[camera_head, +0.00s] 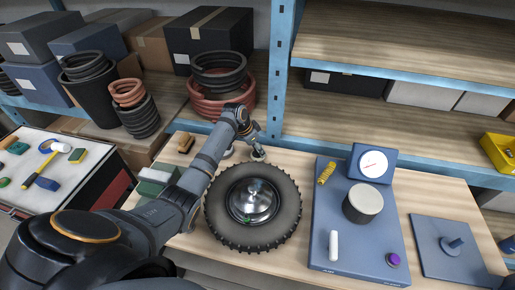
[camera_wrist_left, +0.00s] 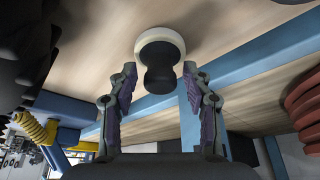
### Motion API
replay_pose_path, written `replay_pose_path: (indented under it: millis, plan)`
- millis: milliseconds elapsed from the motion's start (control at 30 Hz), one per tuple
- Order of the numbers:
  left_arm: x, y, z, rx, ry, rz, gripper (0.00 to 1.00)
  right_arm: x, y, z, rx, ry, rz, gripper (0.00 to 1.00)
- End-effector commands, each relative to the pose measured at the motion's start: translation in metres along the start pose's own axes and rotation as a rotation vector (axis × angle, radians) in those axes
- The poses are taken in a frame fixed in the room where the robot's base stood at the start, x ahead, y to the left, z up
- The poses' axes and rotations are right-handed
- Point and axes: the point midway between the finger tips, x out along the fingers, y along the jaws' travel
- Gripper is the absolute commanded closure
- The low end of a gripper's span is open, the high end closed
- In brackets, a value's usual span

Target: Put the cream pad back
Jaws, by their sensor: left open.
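The cream pad (camera_head: 259,158) is a small pale disc with a dark knob, on the wooden bench just behind the wheel. In the left wrist view the cream pad (camera_wrist_left: 172,36) shows its pale rim behind the black knob. My left gripper (camera_head: 252,138) is over the pad. In the wrist view its two fingers (camera_wrist_left: 160,84) are apart, one on each side of the knob, with gaps visible on both sides. Whether the knob is fully between the fingertips is hard to tell. My right gripper is not in view.
A black tyre on a metal hub (camera_head: 278,216) lies in front of the pad. A blue board (camera_head: 331,255) to the right holds a dial, a pale-topped cylinder (camera_head: 364,201) and small parts. A blue shelf post (camera_head: 281,75) and coiled hoses (camera_head: 217,82) stand close behind my gripper.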

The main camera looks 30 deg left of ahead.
Motion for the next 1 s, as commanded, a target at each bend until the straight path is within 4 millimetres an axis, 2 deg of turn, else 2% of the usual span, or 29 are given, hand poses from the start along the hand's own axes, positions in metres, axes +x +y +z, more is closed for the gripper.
replay_pose_path:
  millis: [167,300,400,433,600,700,1000]
  plan:
    - [-0.031,-0.001,-0.004,0.000,0.000,-0.001,0.50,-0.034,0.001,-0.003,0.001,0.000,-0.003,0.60]
    - [-0.060,-0.001,-0.005,0.000,-0.002,-0.001,0.50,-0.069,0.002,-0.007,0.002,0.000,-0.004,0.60]
    - [-0.076,-0.001,-0.004,0.001,0.000,-0.002,0.50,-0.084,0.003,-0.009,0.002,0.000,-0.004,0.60]
    - [-0.077,-0.002,-0.001,0.002,0.001,-0.005,0.50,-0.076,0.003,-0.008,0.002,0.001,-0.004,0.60]
    - [-0.107,-0.002,-0.001,0.001,0.003,-0.003,0.50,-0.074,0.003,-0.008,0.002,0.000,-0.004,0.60]
    - [-0.117,-0.001,-0.001,0.001,0.002,-0.003,0.50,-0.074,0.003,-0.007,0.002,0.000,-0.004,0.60]
    - [-0.121,0.000,-0.001,0.000,0.001,0.000,0.50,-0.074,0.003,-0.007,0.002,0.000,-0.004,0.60]
